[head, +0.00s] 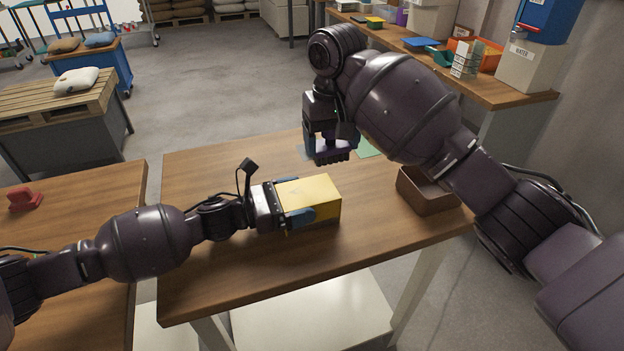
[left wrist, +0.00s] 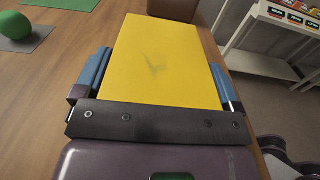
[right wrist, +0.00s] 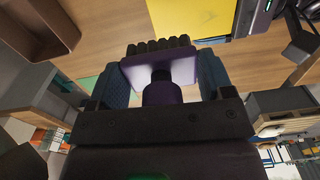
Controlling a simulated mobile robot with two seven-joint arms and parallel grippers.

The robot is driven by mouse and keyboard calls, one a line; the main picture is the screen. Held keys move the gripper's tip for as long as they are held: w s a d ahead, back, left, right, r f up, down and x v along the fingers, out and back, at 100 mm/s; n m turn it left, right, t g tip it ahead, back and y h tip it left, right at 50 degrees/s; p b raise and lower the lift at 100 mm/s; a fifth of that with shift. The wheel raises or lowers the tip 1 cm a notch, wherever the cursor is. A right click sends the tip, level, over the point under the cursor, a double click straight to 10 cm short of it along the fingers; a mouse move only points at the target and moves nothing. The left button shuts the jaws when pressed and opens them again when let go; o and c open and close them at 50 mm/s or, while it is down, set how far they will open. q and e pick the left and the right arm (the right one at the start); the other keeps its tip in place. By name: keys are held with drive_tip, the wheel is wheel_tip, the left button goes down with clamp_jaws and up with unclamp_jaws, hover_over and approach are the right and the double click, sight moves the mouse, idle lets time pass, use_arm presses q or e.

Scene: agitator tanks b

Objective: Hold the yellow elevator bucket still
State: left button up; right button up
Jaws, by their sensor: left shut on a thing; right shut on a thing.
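The yellow elevator bucket (head: 309,191) rests on or just above the wooden table; its underside is hidden. My left gripper (head: 290,204) is shut on it, with blue fingers on two opposite sides. In the left wrist view the bucket (left wrist: 165,62) fills the space between the fingers and has a dark smudge on its face. My right gripper (head: 330,140) is shut on a purple brush (right wrist: 165,70) with dark bristles, held above the table behind the bucket. The right wrist view also shows part of the bucket (right wrist: 190,18), apart from the brush.
A brown open tray (head: 428,192) sits at the table's right edge. A green mat (head: 368,147) lies behind my right gripper. A green ball (left wrist: 14,25) sits on a grey mat (left wrist: 38,38). The table front is clear. Another table (head: 70,215) stands left.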

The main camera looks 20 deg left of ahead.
drive_tip(key=shift+a+r, duration=0.1)
drive_tip(key=shift+r, duration=0.15)
drive_tip(key=a, duration=0.1)
drive_tip(key=s+a+r, duration=0.1)
drive_tip(key=shift+a+r+m, duration=0.2)
drive_tip(key=shift+a+m, duration=0.2)
drive_tip(key=shift+s+a+f+m, duration=0.2)
drive_tip(key=shift+a+f+m, duration=0.2)
drive_tip(key=shift+f+m, duration=0.9)
drive_tip(key=shift+s+a+f+m, duration=0.2)
drive_tip(key=shift+a+f+m, duration=0.2)
drive_tip(key=shift+f+m, duration=0.85)
drive_tip(key=shift+s+a+f+m, duration=0.2)
drive_tip(key=shift+a+f+m, duration=0.2)
drive_tip(key=shift+f+m, duration=0.9)
drive_tip(key=shift+f+m, duration=0.25)
drive_tip(key=shift+f, duration=0.4)
drive_tip(key=shift+s+a, duration=0.1)
